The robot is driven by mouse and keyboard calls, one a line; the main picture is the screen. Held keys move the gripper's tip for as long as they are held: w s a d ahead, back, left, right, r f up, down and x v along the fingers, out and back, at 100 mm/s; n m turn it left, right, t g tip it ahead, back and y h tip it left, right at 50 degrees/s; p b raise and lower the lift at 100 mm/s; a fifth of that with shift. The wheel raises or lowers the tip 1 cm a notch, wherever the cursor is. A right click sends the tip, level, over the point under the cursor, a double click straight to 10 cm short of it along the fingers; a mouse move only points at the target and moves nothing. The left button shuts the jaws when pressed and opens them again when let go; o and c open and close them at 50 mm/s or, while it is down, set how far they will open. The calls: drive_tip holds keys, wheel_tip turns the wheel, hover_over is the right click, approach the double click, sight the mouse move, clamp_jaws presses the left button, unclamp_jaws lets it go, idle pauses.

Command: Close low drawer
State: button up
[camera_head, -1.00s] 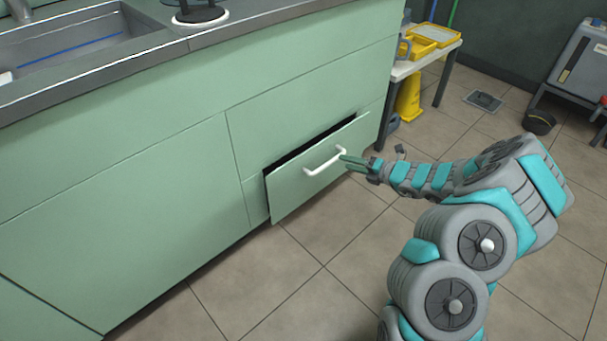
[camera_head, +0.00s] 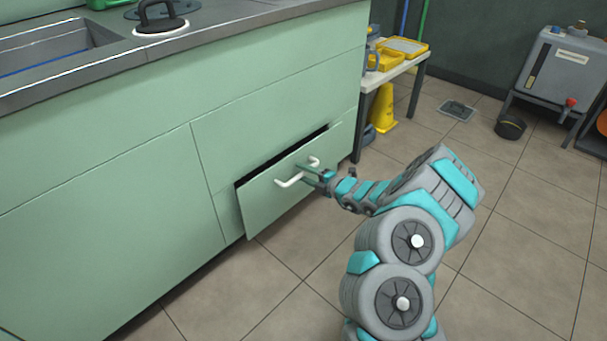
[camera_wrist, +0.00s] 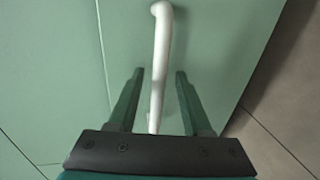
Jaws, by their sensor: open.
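The low drawer (camera_head: 262,208) in the green cabinet stands partly open, with a dark gap along its top edge. Its white bar handle (camera_head: 290,181) is on the drawer front. My gripper (camera_head: 306,168) is at the handle, near its right part. In the wrist view the handle (camera_wrist: 160,60) runs between the two fingers of my gripper (camera_wrist: 158,80), which are apart with a gap on each side. I cannot tell whether the fingertips touch the drawer front.
The counter (camera_head: 200,35) with a sink (camera_head: 45,50) runs above the cabinet. A side table (camera_head: 405,65) with yellow trays stands behind the cabinet's right end, with a yellow cone (camera_head: 383,108) below. A black bowl (camera_head: 510,127) sits on the floor. The tiled floor before the drawer is clear.

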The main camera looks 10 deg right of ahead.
drive_tip(key=shift+w+a, duration=0.15)
drive_tip(key=shift+w, duration=0.1)
clamp_jaws()
idle(0.3)
idle(0.9)
